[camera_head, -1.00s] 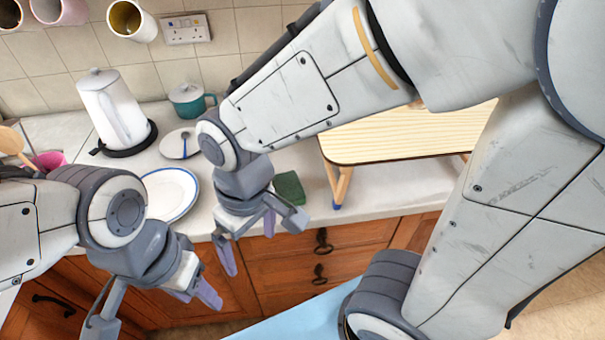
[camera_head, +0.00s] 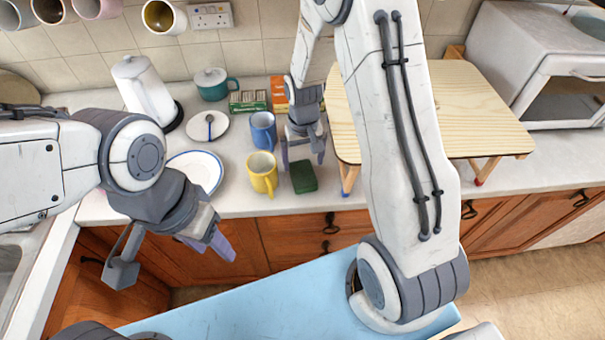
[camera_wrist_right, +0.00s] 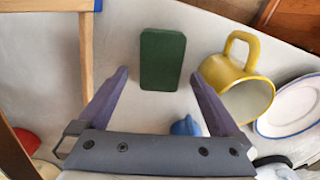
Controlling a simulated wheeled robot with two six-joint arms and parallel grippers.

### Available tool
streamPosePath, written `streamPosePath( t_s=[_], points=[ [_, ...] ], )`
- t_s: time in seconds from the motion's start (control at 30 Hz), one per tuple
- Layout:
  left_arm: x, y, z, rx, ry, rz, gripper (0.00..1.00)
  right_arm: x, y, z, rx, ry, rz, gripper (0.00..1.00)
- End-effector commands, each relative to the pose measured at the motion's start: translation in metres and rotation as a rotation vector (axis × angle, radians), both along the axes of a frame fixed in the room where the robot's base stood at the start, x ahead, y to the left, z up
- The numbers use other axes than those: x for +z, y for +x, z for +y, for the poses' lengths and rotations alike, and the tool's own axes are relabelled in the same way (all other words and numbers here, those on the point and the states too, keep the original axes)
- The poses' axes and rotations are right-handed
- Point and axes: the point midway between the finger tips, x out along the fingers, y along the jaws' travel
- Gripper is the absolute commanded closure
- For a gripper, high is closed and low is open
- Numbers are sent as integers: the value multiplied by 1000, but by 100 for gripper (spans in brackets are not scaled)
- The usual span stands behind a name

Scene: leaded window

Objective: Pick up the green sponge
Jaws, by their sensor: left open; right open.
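The green sponge (camera_head: 303,177) lies on the worktop near its front edge, between the yellow mug and the wooden stand. In the right wrist view the sponge (camera_wrist_right: 162,59) is upright in the picture, beyond and between the fingertips, with nothing touching it. My right gripper (camera_head: 304,150) is open and empty, just behind the sponge in the head view; its two fingers also show in the right wrist view (camera_wrist_right: 158,78). My left gripper (camera_head: 178,250) is open and empty in front of the worktop edge, left of the sponge.
The yellow mug (camera_head: 262,174) stands close left of the sponge, with a blue mug (camera_head: 263,130) behind it. The wooden stand (camera_head: 440,105) is close on the right. A plate (camera_head: 196,170) lies further left. The worktop's front edge is near.

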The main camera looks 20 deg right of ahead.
Motion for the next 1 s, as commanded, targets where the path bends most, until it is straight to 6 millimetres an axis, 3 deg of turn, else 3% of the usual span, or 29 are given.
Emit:
streamPosePath(
  t_s=[0.4,0.7,0.9,1.0],
  points=[
    [22,0,0,-1,0,0,50,-46,1,1,0,0,3,0],
    [22,0,0,-1,0,0,50,-51,1,1,1,0,0,0],
    [22,0,0,-1,0,0,50,-51,1,1,1,0,1,71],
    [22,0,0,-1,0,0,50,-50,1,1,1,0,1,72]
  ],
)
